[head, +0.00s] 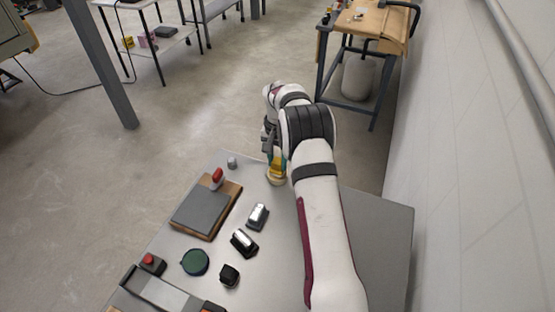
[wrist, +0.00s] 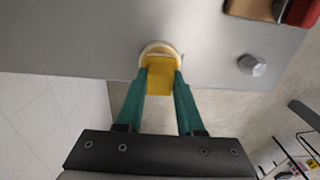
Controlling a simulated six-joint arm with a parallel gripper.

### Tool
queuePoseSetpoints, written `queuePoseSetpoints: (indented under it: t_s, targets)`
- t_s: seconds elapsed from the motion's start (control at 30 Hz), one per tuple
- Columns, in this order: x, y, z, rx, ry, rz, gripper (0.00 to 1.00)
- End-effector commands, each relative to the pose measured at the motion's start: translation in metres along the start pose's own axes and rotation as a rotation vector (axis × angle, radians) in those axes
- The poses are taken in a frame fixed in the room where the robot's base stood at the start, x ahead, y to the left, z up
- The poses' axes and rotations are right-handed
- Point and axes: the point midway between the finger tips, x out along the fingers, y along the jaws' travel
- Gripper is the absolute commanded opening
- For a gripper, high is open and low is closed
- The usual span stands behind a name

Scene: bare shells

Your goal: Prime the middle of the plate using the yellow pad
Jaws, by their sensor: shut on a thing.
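The plate (head: 201,211) is a flat dark grey square on a brown wooden board, left of my arm on the table. My gripper (head: 274,164) is near the table's far edge, right of and beyond the plate. In the wrist view its two green fingers (wrist: 162,78) are shut on the yellow pad (wrist: 161,72). The pad also shows in the head view (head: 278,167). A pale round rim (wrist: 152,49) lies at the pad's far end; I cannot tell whether it is a dish or part of the pad.
A red-handled piece (head: 217,178) stands at the board's far corner, and a small metal knob (head: 232,162) beyond it. Two silver-topped blocks (head: 257,216) (head: 244,242), a green disc (head: 195,262) and a black block (head: 229,275) stand nearer. A white wall is right.

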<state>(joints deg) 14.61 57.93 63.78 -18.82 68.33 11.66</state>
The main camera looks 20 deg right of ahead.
Motion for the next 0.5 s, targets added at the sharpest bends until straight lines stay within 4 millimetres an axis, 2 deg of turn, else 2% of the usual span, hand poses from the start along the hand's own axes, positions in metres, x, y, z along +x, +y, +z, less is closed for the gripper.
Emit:
queuePoseSetpoints:
  t_s: [0.5]
  targets:
    - [0.004,0.0,0.0001,0.0,0.0,0.0,0.0]
